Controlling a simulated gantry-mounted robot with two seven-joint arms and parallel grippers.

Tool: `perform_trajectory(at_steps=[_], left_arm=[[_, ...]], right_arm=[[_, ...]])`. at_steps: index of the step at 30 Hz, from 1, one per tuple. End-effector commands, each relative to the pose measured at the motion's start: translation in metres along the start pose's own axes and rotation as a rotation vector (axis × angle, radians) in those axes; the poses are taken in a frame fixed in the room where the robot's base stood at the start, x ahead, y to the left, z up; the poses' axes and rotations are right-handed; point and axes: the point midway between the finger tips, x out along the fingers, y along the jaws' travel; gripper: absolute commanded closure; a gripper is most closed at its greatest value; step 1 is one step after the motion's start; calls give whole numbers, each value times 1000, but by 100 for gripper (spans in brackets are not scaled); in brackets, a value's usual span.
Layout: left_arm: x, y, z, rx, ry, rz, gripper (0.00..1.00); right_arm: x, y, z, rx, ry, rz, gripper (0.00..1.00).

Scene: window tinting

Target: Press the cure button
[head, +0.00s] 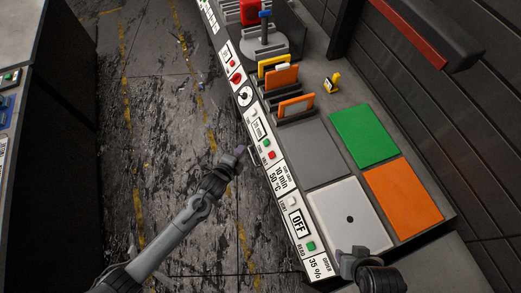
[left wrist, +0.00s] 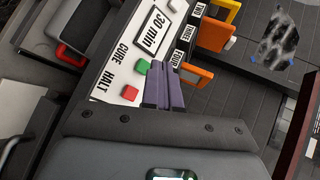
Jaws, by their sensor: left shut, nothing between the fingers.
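The cure button is a green square button (head: 265,142) on the white, sloping front panel. In the left wrist view the green button (left wrist: 142,66) sits by the CURE label, with the red HALT button (left wrist: 130,92) beside it. My left gripper (head: 241,150) is shut and empty, just left of the panel in the head view. In the left wrist view its purple fingers (left wrist: 164,75) are together and appear close beside the green button; I cannot tell any contact. My right gripper (head: 350,255) is at the lower right, its finger gap unclear.
A 30 min display (left wrist: 155,32) is by the button. Another panel section has an OFF display (head: 298,223) and a second green button (head: 311,246). Grey, green (head: 365,135) and orange (head: 403,197) plates lie on the bench. Orange panels (head: 296,106) stand in slots behind.

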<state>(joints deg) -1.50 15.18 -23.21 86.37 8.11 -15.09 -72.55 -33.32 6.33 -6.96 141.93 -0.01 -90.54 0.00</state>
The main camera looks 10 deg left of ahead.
Motion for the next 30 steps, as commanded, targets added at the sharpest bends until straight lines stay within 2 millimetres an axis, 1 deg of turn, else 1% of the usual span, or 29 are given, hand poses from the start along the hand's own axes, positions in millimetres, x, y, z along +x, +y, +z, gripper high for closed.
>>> perform_trajectory(at_steps=[1,3,6,10,23,30], left_arm=[[10,-7,1,8,2,-23,100],[15,-17,3,14,2,-43,100],[20,-27,5,18,0,-60,100],[22,-33,6,18,-1,-70,100],[23,-32,6,17,-1,-70,100],[28,-24,4,15,-2,-69,100]], right_arm=[[10,0,3,0,1,1,57],[13,0,4,-1,1,2,57],[16,2,5,-6,2,7,57],[16,4,5,-12,2,13,57],[17,3,5,-9,4,10,57],[28,1,8,-3,5,5,57]])
